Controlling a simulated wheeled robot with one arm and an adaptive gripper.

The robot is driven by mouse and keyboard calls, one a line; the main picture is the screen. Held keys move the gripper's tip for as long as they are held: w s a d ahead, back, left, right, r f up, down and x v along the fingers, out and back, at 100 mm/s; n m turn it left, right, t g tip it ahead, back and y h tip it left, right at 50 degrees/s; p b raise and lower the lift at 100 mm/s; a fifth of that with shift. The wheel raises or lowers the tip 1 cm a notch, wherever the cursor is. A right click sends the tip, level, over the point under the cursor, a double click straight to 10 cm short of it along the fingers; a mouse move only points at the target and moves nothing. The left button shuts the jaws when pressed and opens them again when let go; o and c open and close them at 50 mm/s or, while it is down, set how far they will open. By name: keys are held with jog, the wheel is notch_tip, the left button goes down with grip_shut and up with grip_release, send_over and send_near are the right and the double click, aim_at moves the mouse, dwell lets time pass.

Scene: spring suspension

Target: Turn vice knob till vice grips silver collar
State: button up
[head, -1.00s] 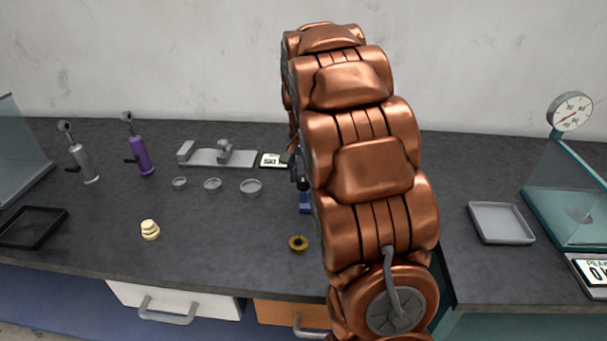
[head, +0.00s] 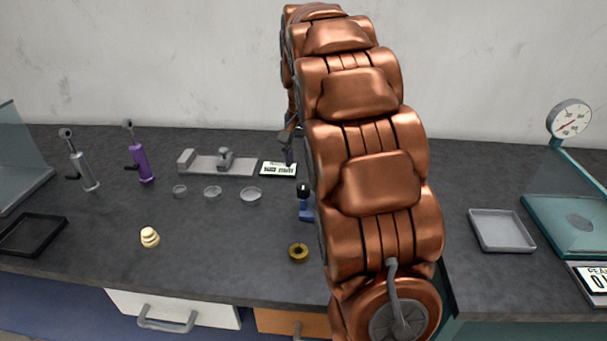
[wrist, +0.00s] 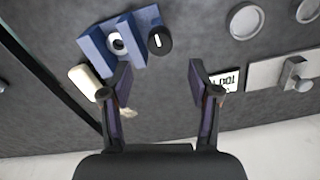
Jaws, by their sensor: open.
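The blue vice (head: 306,210) stands on the dark worktop beside my arm in the head view, with its black knob (head: 303,190) at the top. In the wrist view the vice (wrist: 95,50) is at the upper left, its black knob (wrist: 160,41) facing right. The silver collar (wrist: 117,42) sits between the blue jaws; I cannot tell whether they touch it. My gripper (wrist: 160,78) is open and empty, below the knob in the wrist picture and apart from it. In the head view my gripper (head: 289,143) is partly hidden behind my arm.
A digital display (head: 278,169), a grey slide fixture (head: 222,164) and several small dishes (head: 251,196) stand left of the vice. A brass ring (head: 298,252) lies in front. A cream block (wrist: 83,82) is beside the vice.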

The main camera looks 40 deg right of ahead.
aim_at(302, 187)
jog(key=shift+r, duration=2.65)
jog(key=s+a+f+n+g+p, duration=0.1)
jog(key=s+a+n+p, duration=0.15)
jog(key=s+a, duration=0.45)
jog(key=s+a+f+n+p, duration=0.1)
jog(key=s+a+n, duration=0.2)
jog(key=s+a, duration=0.4)
jog(key=s+a+f+n+p, duration=0.1)
jog(key=s+a+f+n, duration=0.1)
jog(key=s, duration=0.6)
jog(key=s+a+f+n+p, duration=0.1)
jog(key=s+a+f+n, duration=0.2)
jog(key=s+a, duration=0.2)
jog(key=s, duration=0.3)
jog(key=shift+s+f+n+g, duration=0.2)
jog(key=shift+f+n+g, duration=0.15)
jog(key=shift+g, duration=0.05)
